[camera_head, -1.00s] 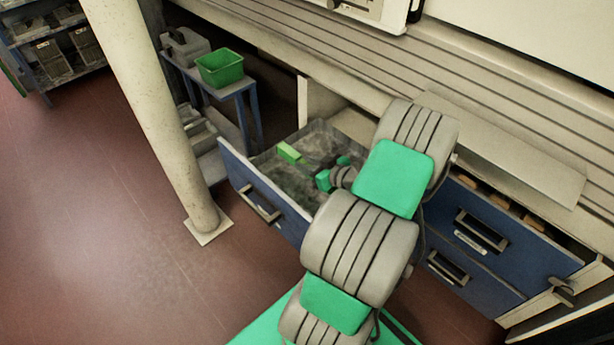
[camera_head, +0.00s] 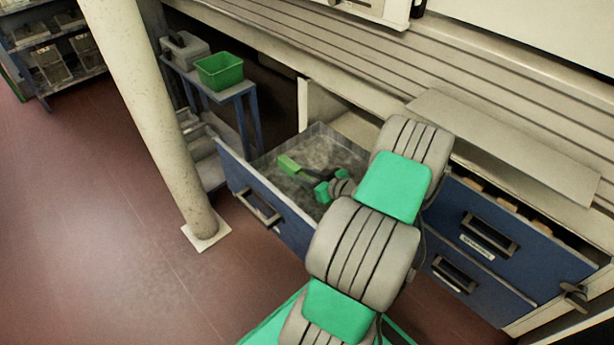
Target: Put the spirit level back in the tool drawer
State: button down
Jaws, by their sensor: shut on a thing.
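The spirit level, a bright green piece (camera_head: 287,165), is in the far left part of the open tool drawer's area. My gripper (camera_head: 300,173), small and dark, is shut on it at the end of my arm. The open tool drawer (camera_head: 262,196) has a blue front with a handle and a grey inside. The level is over or inside the drawer; I cannot tell whether it touches the bottom. My own arm hides the drawer's right part.
A cream pillar (camera_head: 165,130) stands left of the drawer. A green bin (camera_head: 220,70) sits on a blue stand behind it. Another blue drawer (camera_head: 500,235) is to the right, below the slatted bench top (camera_head: 330,60). The red floor at left is clear.

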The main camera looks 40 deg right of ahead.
jog(key=c, duration=1.1)
grip_release()
jog(key=shift+o, duration=0.2)
jog(key=shift+r, duration=0.1)
jog(key=shift+r+p, duration=0.35)
jog(key=shift+p, duration=0.15)
jog(key=p+v, duration=0.3)
jog(key=v, duration=0.9)
jog(key=shift+r+p, duration=0.2)
jog(key=shift+p, duration=0.15)
